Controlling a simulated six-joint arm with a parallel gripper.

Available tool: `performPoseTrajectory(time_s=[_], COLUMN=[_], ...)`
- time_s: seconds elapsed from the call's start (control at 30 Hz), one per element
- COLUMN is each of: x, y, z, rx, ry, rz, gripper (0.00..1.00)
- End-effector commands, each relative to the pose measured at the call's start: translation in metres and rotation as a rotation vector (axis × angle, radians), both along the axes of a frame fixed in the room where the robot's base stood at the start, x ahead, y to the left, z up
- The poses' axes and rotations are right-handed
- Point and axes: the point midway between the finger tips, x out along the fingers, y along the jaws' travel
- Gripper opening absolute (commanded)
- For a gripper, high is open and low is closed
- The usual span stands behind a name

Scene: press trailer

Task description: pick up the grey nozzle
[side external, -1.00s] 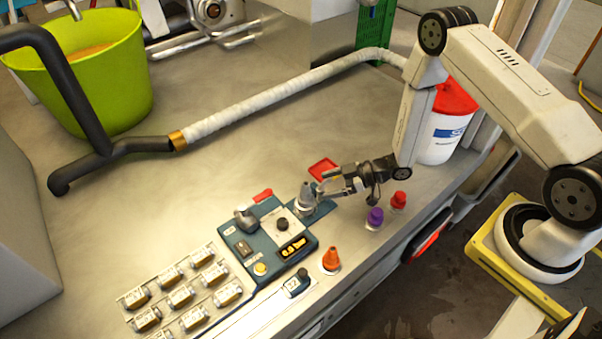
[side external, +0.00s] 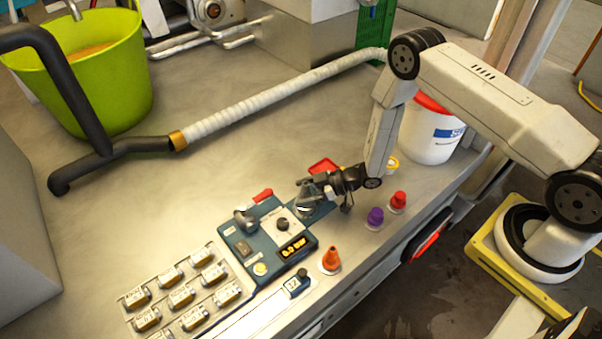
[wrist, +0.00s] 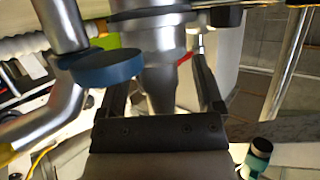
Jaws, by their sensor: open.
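The grey nozzle (wrist: 160,85) shows in the wrist view as a tapered grey piece between the two dark fingers of my gripper (wrist: 161,92). The fingers are apart, one on each side of it; I cannot tell if either touches it. In the side view my gripper (side external: 312,190) is at the upper right end of the blue control panel (side external: 265,240), low over it. There the gripper largely hides the nozzle.
An orange cone nozzle (side external: 330,260), a purple one (side external: 375,217) and a red one (side external: 398,201) stand along the bench edge. A red tray (side external: 323,165) lies behind my gripper. A white bucket (side external: 430,140) stands at right.

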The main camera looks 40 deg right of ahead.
Motion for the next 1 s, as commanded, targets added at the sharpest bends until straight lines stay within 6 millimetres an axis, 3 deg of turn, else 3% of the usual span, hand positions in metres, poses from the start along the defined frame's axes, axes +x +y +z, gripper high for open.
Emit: performPoseTrajectory(time_s=[0.2, 0.67, 0.77, 0.93, 1.0], x=[0.0080, 0.0080, 0.0080, 0.0079, 0.0079], y=[0.0101, 0.0101, 0.0101, 0.0101, 0.0101], z=[-0.0052, -0.0052, -0.0052, -0.0052, -0.0052], rx=[-0.001, -0.001, -0.001, -0.001, -0.001], ry=[0.000, 0.000, 0.000, 0.000, 0.000], rz=[-0.001, -0.001, -0.001, -0.001, -0.001], gripper=[0.85, 0.85, 0.60, 0.06, 0.00])
